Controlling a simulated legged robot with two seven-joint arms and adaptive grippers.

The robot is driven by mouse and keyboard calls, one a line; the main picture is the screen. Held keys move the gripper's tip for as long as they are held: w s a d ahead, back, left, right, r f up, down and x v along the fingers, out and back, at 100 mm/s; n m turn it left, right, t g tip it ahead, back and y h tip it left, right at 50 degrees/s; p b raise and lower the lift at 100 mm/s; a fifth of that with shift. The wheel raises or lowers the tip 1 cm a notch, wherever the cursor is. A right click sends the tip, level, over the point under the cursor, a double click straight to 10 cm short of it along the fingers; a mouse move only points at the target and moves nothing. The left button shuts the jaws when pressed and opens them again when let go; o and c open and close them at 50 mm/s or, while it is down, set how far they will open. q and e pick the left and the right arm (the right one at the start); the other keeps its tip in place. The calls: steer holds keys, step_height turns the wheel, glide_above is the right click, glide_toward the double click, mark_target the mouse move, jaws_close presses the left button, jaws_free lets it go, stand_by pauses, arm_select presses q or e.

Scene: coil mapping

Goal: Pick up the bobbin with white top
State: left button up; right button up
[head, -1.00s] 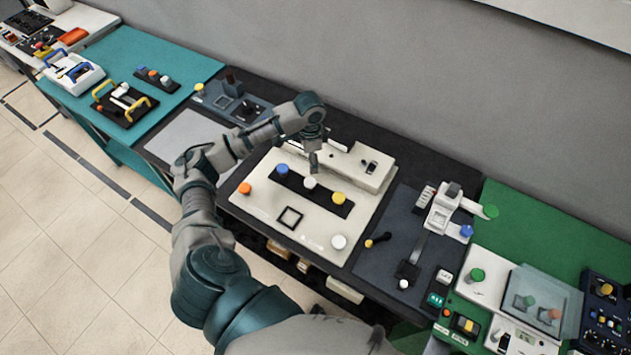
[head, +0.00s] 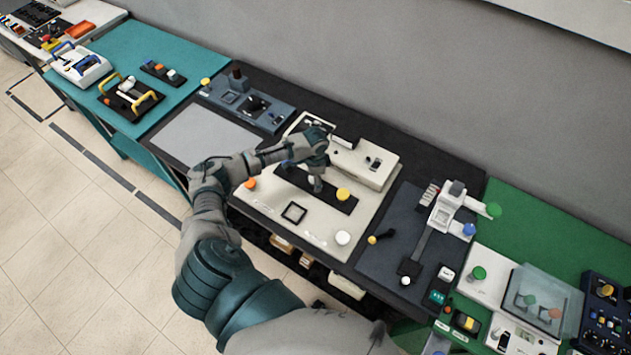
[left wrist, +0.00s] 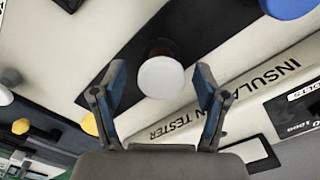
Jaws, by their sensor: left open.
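The white-topped bobbin (left wrist: 161,77) stands in the left wrist view with a dark reddish-brown body, on the dark strip of the insulation tester panel. My left gripper (left wrist: 158,88) is open, and its two fingers stand either side of the white top, apart from it in the picture. How far the fingers are above or below the top is hard to tell. In the head view my left gripper (head: 316,184) is over the middle of the dark strip and covers most of this bobbin. My right gripper is out of view.
A yellow-topped piece (head: 343,194) stands on the strip to the right, and a blue one (left wrist: 287,7) is close by in the wrist view. Another white knob (head: 342,237) and an orange one (head: 250,183) are on the cream panel (head: 268,207). A raised block (head: 365,163) stands behind.

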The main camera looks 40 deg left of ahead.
arm_select(q)
steer(key=shift+a, duration=0.15)
steer(key=shift+a+f, duration=0.1)
steer(key=shift+a, duration=0.1)
steer(key=c, duration=1.3)
steer(key=shift+d, duration=0.15)
